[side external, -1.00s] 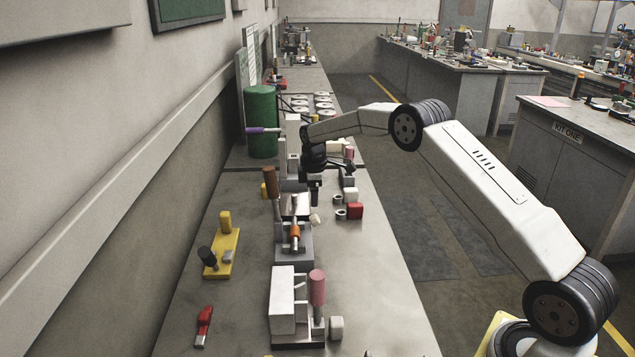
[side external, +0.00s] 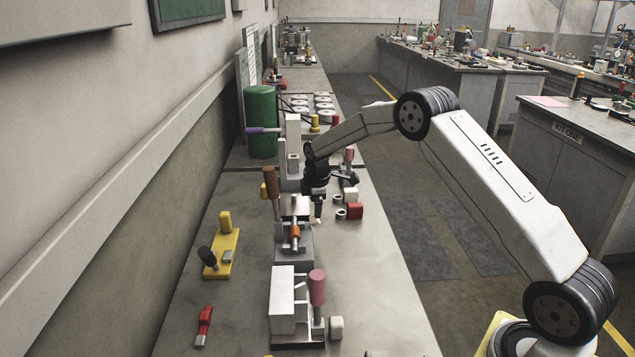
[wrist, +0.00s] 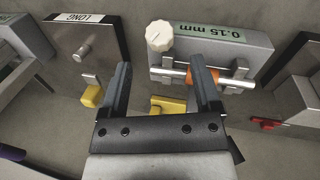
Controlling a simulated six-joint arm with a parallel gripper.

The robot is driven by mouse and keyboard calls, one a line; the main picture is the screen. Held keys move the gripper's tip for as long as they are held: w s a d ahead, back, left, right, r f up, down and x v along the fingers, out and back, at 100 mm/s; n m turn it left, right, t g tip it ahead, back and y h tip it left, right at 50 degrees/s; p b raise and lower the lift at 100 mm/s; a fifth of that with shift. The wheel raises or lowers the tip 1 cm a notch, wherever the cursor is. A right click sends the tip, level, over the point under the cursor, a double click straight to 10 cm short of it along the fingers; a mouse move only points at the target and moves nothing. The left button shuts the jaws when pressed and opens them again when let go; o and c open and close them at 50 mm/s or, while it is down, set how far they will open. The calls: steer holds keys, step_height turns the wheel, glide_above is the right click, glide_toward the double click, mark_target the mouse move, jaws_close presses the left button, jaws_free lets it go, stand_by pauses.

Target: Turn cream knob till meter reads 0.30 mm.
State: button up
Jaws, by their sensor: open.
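The cream knob (wrist: 160,36) is on the front-left of a grey block in the wrist view. The block's green meter (wrist: 210,33) reads 0.15 mm. A metal rod with an orange collar (wrist: 234,76) runs below the knob. My gripper (wrist: 161,72) is open, its dark fingers spread left and right below the knob in the picture, with nothing between them. In the side view my gripper (side external: 317,208) points down beside the fixture with the orange collar (side external: 295,231). The knob is not clearly seen there.
A plate labelled LONG with a metal peg (wrist: 82,50) lies left of the knob, with yellow pieces (wrist: 91,95) near my fingers.

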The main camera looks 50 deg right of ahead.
mark_target(315, 220)
steer(key=shift+w+d+f, duration=0.1)
steer(key=shift+w+f, duration=0.05)
steer(key=shift+f, duration=0.8)
steer(key=shift+w+d+f, duration=0.15)
steer(key=shift+w+f, duration=0.05)
steer(key=shift+f, duration=0.75)
steer(key=shift+w+d+f, duration=0.1)
steer(key=shift+w+f, duration=0.05)
steer(key=shift+f, duration=0.8)
jaws_close()
